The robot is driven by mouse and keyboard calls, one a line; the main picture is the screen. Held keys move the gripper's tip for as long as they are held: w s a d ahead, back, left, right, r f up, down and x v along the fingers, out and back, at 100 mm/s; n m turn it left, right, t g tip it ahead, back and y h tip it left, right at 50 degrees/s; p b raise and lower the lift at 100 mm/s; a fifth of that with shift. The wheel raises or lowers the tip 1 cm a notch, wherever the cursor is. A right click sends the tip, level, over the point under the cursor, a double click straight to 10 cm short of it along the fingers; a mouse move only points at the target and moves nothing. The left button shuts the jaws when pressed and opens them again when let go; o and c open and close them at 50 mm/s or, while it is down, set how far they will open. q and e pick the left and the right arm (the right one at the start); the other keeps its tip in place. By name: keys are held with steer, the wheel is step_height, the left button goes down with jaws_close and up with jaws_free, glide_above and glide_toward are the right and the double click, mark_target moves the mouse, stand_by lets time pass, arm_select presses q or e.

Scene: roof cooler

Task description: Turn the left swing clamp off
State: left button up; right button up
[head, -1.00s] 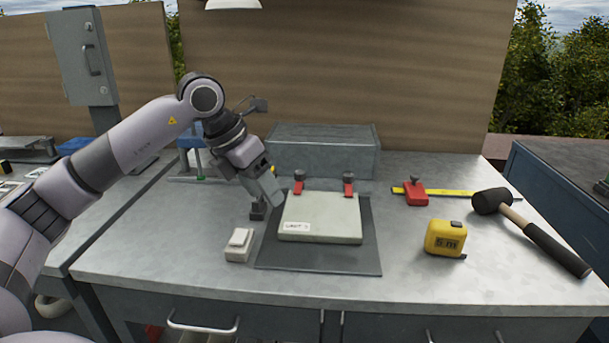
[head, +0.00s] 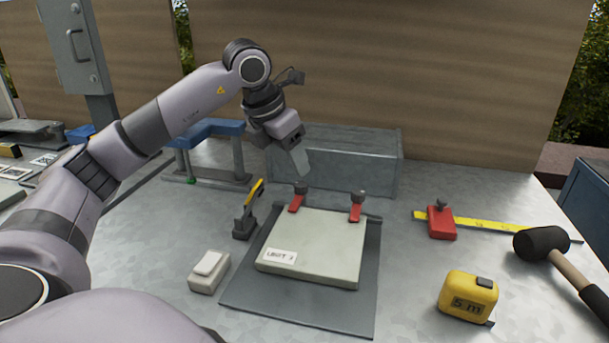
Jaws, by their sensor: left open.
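The left swing clamp (head: 296,203) is a red arm with a dark knob, at the back left corner of a pale plate (head: 318,245) labelled "UNIT 3". Its red arm points forward toward the plate's back edge. A matching right swing clamp (head: 357,208) is at the back right corner. My left gripper (head: 300,165) is open and empty, above and just behind the left clamp's knob, seemingly apart from it. Only one finger shows clearly. My right gripper is out of view.
A white switch box (head: 209,271) is at the front left. A grey metal box (head: 350,160) stands behind. A tape measure (head: 468,296), red block (head: 441,222) and mallet (head: 541,242) lie right.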

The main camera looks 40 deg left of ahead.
mark_target(300, 183)
arm_select(q)
steer(key=x, duration=0.5)
steer(key=shift+f, duration=0.4)
jaws_close()
